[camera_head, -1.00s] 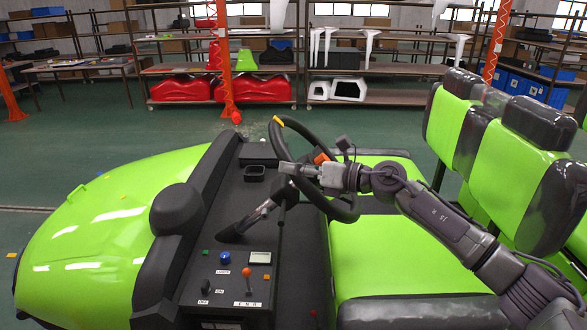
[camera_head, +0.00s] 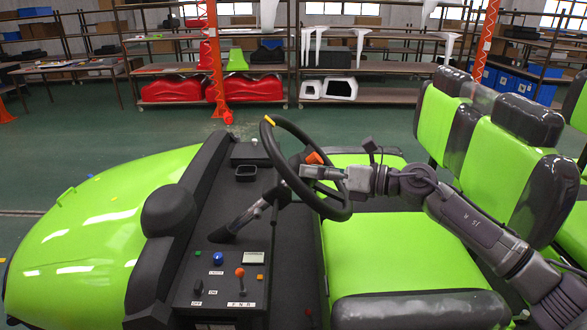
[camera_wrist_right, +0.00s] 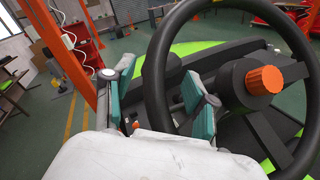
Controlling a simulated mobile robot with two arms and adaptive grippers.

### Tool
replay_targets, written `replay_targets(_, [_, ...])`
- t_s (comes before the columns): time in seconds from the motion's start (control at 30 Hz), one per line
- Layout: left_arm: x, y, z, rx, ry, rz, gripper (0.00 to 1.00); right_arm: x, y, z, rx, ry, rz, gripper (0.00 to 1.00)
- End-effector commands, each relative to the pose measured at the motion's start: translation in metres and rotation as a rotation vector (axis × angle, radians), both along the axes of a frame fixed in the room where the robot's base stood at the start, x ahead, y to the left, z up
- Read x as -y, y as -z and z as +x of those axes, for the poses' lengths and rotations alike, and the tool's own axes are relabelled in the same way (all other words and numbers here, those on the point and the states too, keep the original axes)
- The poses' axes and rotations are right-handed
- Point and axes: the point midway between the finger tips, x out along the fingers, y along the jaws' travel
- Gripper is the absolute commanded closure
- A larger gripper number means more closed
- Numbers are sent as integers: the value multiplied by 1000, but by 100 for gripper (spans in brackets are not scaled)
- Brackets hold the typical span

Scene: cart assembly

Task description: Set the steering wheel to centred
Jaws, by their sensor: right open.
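The black steering wheel (camera_head: 284,177) is tilted on its column above the dashboard. Its hub has an orange cap (camera_head: 314,158), and a yellow mark (camera_head: 269,121) sits on the upper end of the rim. My right gripper (camera_head: 304,171) is open at the seat side of the wheel, in front of its near part. In the right wrist view the teal-padded fingers (camera_wrist_right: 158,72) are spread, with the rim (camera_wrist_right: 156,95) lying between them in the picture. I cannot tell whether they touch it. The orange cap (camera_wrist_right: 264,80) is right of them. My left gripper is not in view.
The dashboard (camera_head: 200,262) has a blue button (camera_head: 217,258), an orange-knobbed lever (camera_head: 239,273) and a small display. Green seats (camera_head: 390,245) lie under and behind my right arm. Shelves (camera_head: 350,95) stand in the background beyond open floor.

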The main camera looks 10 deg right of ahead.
Motion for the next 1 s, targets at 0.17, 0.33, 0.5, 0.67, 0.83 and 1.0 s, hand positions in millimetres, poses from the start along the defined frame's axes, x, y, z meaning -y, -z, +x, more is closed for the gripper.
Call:
replay_targets(0.17, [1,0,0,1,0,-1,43,26,-1,-19,-2,0,-1,43])
replay_targets(0.33, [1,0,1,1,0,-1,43,38,-3,-28,0,0,0,43])
replay_targets(0.5, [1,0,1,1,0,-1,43,40,-4,-30,1,-1,0,43])
replay_targets(0.67, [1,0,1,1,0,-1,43,40,-4,-29,1,-1,0,43])
replay_targets(0.83, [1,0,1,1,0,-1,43,40,-4,-29,1,-1,0,43])
replay_targets(1.0, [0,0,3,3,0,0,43,40,-4,-29,1,0,-1,43])
